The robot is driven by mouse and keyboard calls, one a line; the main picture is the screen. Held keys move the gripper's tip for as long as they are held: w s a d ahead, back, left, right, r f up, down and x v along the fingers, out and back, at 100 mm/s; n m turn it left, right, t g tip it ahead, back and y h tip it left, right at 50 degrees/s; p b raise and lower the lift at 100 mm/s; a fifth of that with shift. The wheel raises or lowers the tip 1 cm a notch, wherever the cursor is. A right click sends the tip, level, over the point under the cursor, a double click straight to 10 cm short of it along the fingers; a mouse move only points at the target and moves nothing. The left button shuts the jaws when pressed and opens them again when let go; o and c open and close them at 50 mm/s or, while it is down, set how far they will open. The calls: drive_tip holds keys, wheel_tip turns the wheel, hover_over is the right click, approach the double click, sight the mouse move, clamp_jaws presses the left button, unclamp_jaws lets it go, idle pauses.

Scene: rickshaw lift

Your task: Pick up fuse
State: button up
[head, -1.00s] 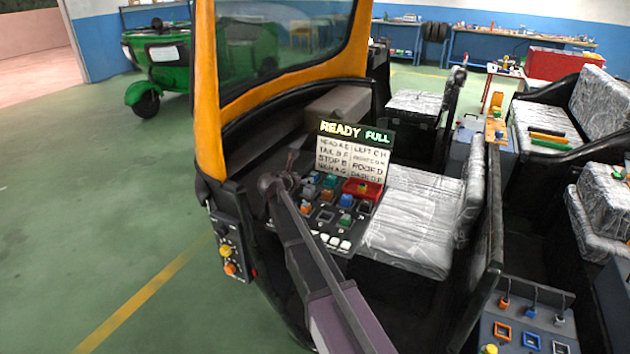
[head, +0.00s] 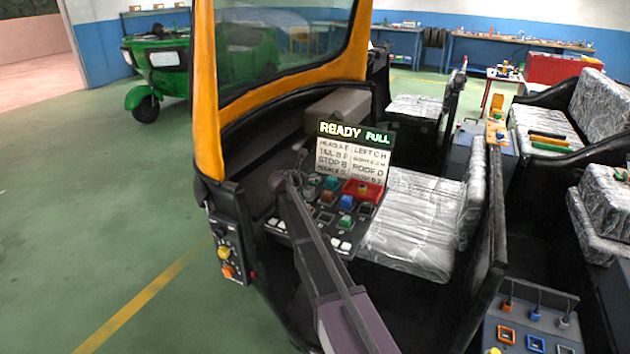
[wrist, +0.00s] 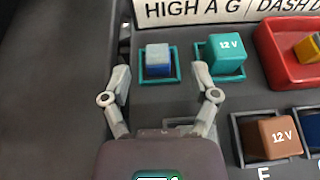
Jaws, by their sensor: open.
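In the wrist view, several cube-shaped fuse blocks sit in square frames on a dark panel (wrist: 190,100). My gripper (wrist: 160,72) is open. A small grey and blue block (wrist: 157,55) in a teal frame lies ahead, between its fingertips, and the gripper is not closed on it. A teal block marked 12 V (wrist: 227,54) is just right of the right finger. A brown block marked 12 V (wrist: 271,135) is lower right. In the head view, my gripper (head: 287,180) is small and dark over the panel's left side; its fingers are hard to make out.
A red tray (wrist: 283,62) holding a yellow block is at the right in the wrist view. A white label board (wrist: 215,12) stands behind the frames. In the head view, a wrapped seat (head: 410,220) is right of the panel and an orange pillar (head: 207,100) is left.

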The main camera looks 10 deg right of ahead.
sight(314, 176)
drive_tip(key=shift+b+x, duration=0.3)
drive_tip(key=shift+x, duration=0.7)
drive_tip(key=shift+b+x, duration=0.3)
drive_tip(key=shift+x, duration=0.7)
drive_tip(key=shift+r, duration=0.15)
drive_tip(key=shift+s, duration=0.1)
drive_tip(key=c, duration=0.9)
